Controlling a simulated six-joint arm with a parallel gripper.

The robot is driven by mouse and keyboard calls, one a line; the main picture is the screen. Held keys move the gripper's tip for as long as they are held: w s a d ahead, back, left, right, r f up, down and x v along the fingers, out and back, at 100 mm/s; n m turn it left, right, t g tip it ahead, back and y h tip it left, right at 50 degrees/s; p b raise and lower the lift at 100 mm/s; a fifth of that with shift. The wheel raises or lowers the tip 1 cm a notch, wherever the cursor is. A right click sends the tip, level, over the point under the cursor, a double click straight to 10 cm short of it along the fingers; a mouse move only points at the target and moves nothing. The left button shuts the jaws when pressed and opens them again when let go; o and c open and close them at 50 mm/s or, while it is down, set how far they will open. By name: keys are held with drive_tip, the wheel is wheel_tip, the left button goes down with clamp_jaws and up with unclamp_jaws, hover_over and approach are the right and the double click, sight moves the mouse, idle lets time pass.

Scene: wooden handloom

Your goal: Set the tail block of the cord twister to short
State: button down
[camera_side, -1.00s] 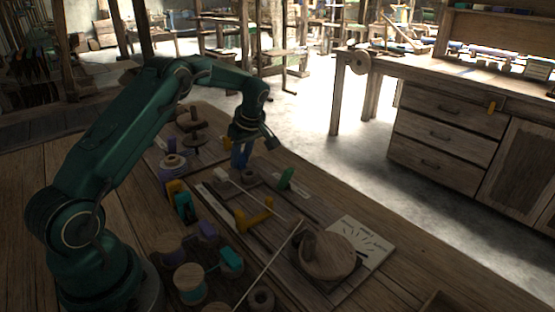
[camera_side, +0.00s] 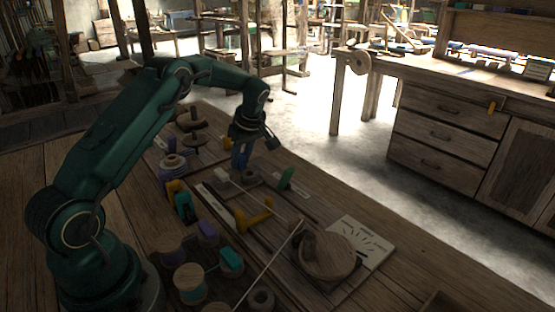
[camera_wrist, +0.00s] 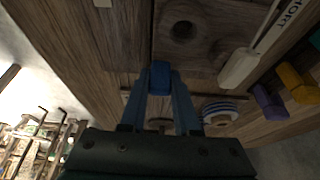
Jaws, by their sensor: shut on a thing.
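The cord twister stands on the wooden bench, with a round wooden wheel (camera_side: 327,256) at its near end and long rails running away to the far end. My gripper (camera_side: 241,160) points down at the far end of the rails. In the wrist view its two blue fingers (camera_wrist: 160,95) close on a small blue block (camera_wrist: 160,76). I cannot tell how this block joins the tail block, whose body is largely hidden. A white label (camera_wrist: 291,14), partly cut off, reads "HORT" at the top right of the wrist view.
A yellow bracket (camera_side: 253,216) and a green piece (camera_side: 286,179) stand close to the rails. Several spools, including a teal-wound one (camera_side: 190,284), crowd the near left. A pale marked board (camera_side: 362,242) lies beside the wheel.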

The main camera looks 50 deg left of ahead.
sight(259, 182)
drive_tip(key=d, duration=0.7)
drive_tip(key=shift+d+r, duration=0.1)
drive_tip(key=shift+d, duration=0.1)
drive_tip(key=c, duration=0.6)
unclamp_jaws()
drive_tip(key=shift+c, duration=0.2)
drive_tip(key=shift+v, duration=2.55)
